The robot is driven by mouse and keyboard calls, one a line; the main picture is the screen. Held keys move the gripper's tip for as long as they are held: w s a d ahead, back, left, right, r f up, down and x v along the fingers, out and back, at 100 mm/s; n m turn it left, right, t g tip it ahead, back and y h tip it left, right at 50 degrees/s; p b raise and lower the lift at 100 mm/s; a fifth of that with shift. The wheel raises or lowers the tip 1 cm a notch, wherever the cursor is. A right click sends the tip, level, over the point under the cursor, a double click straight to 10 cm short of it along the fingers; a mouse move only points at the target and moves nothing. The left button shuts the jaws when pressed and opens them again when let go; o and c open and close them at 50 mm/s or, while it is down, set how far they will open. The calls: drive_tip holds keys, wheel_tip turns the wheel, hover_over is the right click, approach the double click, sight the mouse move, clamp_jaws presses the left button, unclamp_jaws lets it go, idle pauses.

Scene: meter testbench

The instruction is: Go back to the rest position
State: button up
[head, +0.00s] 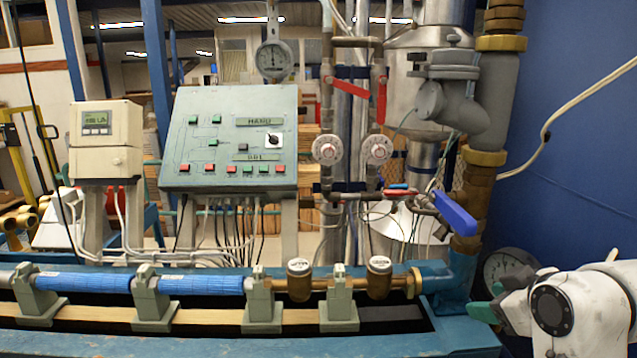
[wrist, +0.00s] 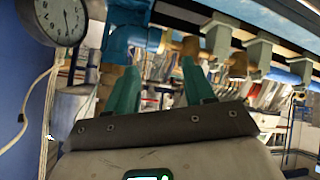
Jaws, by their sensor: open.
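My gripper (head: 489,302) is at the lower right of the head view, its green fingertips beside the right end of the blue bench. In the wrist view my gripper (wrist: 160,85) shows two green fingers standing apart with nothing held between them. Behind the fingers the wrist view shows the bench pipework upside down, with a brass fitting (wrist: 188,46). My white arm reaches in from the right edge of the head view.
A round gauge (head: 505,268) sits right behind my gripper; the wrist view shows a gauge (wrist: 60,18) too. The blue-handled valve (head: 455,213) and brass pipe (head: 470,190) stand left of it. A green control panel (head: 230,140) is further left. The blue wall (head: 575,140) is at right.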

drive_tip(key=s+a+f+m+g, duration=0.1)
drive_tip(key=s+f+m+g, duration=0.1)
drive_tip(key=s+f, duration=0.75)
drive_tip(key=s+a+f+m+g, duration=0.1)
drive_tip(key=s+f+m+g, duration=0.15)
drive_tip(key=s+f, duration=0.65)
drive_tip(key=s+d+f+m+g+h, duration=0.1)
drive_tip(key=s+f+g, duration=0.3)
drive_tip(key=s+f, duration=0.9)
drive_tip(key=s+m, duration=0.1)
drive_tip(key=s, duration=0.3)
drive_tip(key=shift+d+f+h, duration=0.15)
drive_tip(key=shift+f+h, duration=0.05)
drive_tip(key=shift+h, duration=0.2)
